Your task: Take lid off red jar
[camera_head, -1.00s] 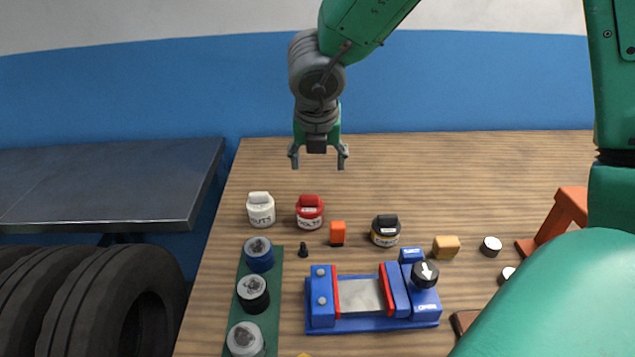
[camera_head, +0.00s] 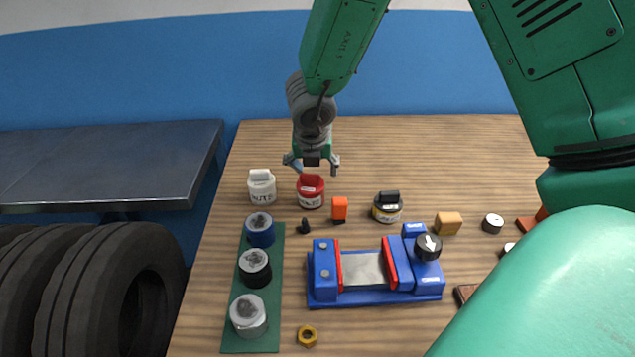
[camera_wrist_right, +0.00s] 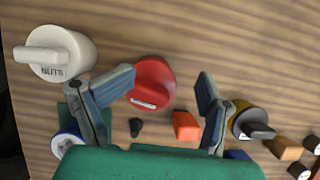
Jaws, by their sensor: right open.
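The red jar (camera_head: 311,199) stands upright on the wooden table with its red lid (camera_head: 310,183) on top. The lid also shows in the right wrist view (camera_wrist_right: 153,82), between the two fingers and beyond their tips. My right gripper (camera_head: 311,164) is open and empty, pointing down just above and behind the red jar in the head view. In the right wrist view the right gripper's fingers (camera_wrist_right: 168,84) are spread wide, the left one overlapping the lid's left edge. My left gripper is not in view.
A white jar marked NUTS (camera_head: 262,188) stands left of the red jar. An orange block (camera_head: 339,207) and a black-lidded jar (camera_head: 387,208) stand to its right. A blue vise (camera_head: 375,280) and a green mat (camera_head: 251,341) lie nearer. The table behind the jars is clear.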

